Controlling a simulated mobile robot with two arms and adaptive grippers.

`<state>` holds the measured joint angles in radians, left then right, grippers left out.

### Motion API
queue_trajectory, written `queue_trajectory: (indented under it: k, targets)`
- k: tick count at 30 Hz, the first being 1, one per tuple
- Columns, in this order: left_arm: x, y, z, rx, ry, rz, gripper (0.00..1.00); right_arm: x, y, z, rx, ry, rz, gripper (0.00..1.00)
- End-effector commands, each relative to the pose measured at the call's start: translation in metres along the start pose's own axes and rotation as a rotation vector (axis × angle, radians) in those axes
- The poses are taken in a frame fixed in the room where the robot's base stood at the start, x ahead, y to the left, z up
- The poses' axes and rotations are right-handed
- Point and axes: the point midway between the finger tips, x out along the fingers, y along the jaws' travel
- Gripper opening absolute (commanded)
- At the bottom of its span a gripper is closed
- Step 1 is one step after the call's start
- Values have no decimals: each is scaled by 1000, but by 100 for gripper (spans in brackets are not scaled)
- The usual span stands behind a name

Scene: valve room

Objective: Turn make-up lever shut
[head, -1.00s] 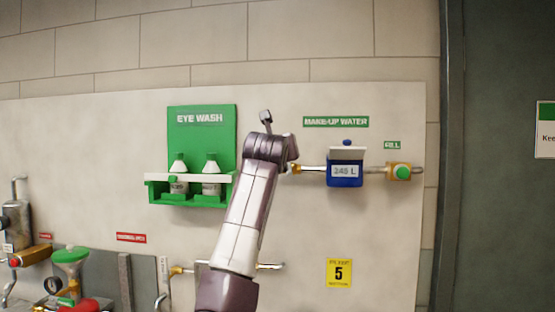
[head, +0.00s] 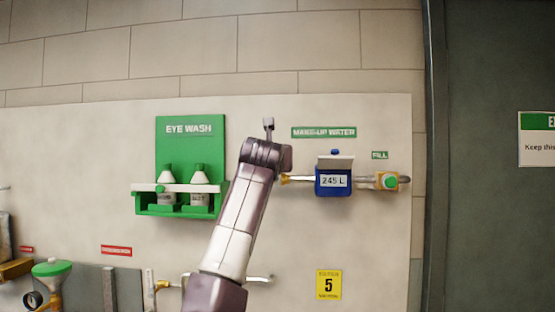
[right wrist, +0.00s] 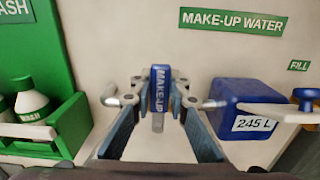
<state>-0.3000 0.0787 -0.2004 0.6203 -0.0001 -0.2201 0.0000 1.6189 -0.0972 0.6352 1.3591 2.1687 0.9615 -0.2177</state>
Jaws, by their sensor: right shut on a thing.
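The blue make-up lever (right wrist: 160,92), marked MAKE-UP, stands upright in the right wrist view, across the line of the horizontal pipe. My right gripper (right wrist: 160,98) is shut on it, with one finger on each side. In the head view my right arm's wrist (head: 265,152) covers the lever and the gripper at the left end of the make-up pipe (head: 299,180). The blue meter (head: 333,181) on that pipe reads 245 L; it also shows in the right wrist view (right wrist: 250,108). My left gripper is not in view.
A green eye wash station (head: 190,140) with two bottles is on the wall close left of my right arm. A green-capped fill fitting (head: 391,181) ends the pipe at the right. A lower pipe (head: 262,279) runs behind my arm. A dark door (head: 485,230) is at the right.

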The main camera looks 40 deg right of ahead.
Motion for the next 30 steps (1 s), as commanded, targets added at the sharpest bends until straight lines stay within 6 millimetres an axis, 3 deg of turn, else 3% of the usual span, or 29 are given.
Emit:
queue_trajectory:
  k: [6, 17, 22, 30]
  targets:
    - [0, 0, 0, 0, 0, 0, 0, 0, 0, -3, 3, 6, 1, 34]
    - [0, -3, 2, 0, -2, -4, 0, -7, 1, -1, 1, 1, 1, 34]
    - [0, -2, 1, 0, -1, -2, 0, -32, 1, -1, 4, 1, 2, 34]
    - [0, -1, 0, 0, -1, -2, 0, -89, 2, -2, 3, 3, 3, 34]
